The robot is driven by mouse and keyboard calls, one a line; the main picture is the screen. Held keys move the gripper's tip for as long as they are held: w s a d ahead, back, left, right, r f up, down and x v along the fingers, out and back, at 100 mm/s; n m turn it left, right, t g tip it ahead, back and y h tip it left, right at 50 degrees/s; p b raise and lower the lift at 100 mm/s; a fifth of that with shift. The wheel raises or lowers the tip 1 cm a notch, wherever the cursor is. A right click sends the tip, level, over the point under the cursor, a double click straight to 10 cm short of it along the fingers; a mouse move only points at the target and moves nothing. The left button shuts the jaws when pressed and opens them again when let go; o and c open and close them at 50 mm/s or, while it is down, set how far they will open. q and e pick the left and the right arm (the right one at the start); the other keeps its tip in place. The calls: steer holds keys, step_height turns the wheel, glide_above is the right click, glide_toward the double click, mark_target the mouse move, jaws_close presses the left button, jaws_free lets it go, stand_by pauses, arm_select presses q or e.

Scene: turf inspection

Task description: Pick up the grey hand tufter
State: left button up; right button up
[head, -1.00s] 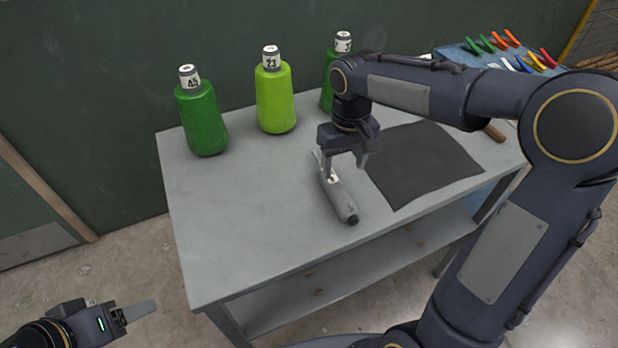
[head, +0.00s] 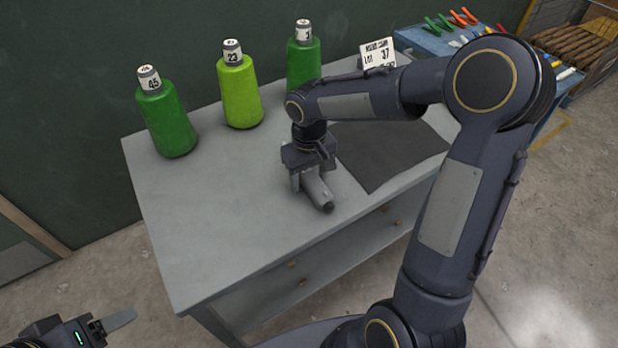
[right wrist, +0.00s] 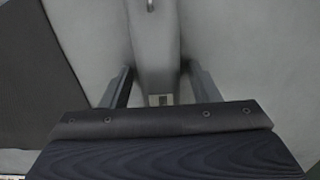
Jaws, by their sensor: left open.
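The grey hand tufter (head: 319,192) lies on the grey table (head: 215,220), its dark-tipped end toward the front edge. My right gripper (head: 307,184) is low over its rear part and hides that part in the head view. In the right wrist view, the tufter body (right wrist: 154,50) runs between the two fingers of my right gripper (right wrist: 160,85). The fingers stand one on each side, with narrow gaps showing, so the jaws look open. My left gripper (head: 112,322) is open and empty at the lower left, off the table.
Green yarn cones (head: 166,122), (head: 240,93), (head: 303,65) stand along the back edge. A dark mat (head: 385,150) lies right of the tufter, near my right arm. A lot sign (head: 377,53) stands behind it. A blue surface with coloured tools (head: 440,42) is at the back right.

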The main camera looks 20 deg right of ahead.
steer(key=c, duration=1)
steer(key=shift+r, duration=0.15)
steer(key=shift+c, duration=0.2)
